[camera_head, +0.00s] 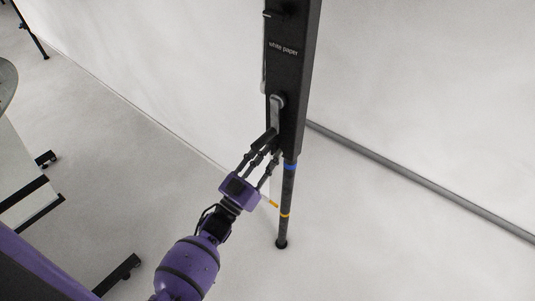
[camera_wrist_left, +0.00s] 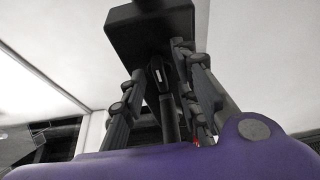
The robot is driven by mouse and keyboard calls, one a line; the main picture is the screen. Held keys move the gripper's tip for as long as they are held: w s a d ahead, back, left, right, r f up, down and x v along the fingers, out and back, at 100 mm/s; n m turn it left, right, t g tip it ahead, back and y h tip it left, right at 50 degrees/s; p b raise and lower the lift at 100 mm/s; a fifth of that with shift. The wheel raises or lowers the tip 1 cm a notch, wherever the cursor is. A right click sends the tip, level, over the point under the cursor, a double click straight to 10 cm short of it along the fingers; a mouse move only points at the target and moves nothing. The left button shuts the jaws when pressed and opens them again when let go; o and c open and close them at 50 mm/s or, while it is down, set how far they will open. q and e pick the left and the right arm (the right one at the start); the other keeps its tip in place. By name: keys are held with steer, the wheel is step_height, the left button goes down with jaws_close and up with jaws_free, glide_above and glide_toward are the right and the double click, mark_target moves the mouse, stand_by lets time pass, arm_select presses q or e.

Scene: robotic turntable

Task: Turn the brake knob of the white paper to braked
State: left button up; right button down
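A black upright housing (camera_head: 287,75) labelled "white paper" stands right of centre in the head view. A grey lever-like brake knob (camera_head: 277,108) sits low on its left face, with its lower end hanging down. My left gripper (camera_head: 274,141) reaches up from below to the knob's lower end. In the left wrist view the fingers of my left gripper (camera_wrist_left: 158,72) are spread apart, with a dark slim part between them below the housing (camera_wrist_left: 150,28). I cannot tell whether any finger touches the knob. My right gripper is not in view.
A dark pole (camera_head: 287,190) with blue and yellow bands runs from the housing down to a foot on the floor, close beside my left gripper. A grey tube (camera_head: 420,183) lies along the bottom of the white backdrop (camera_head: 430,80).

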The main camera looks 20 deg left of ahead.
arm_select(q)
steer(key=c, duration=0.6)
jaws_close()
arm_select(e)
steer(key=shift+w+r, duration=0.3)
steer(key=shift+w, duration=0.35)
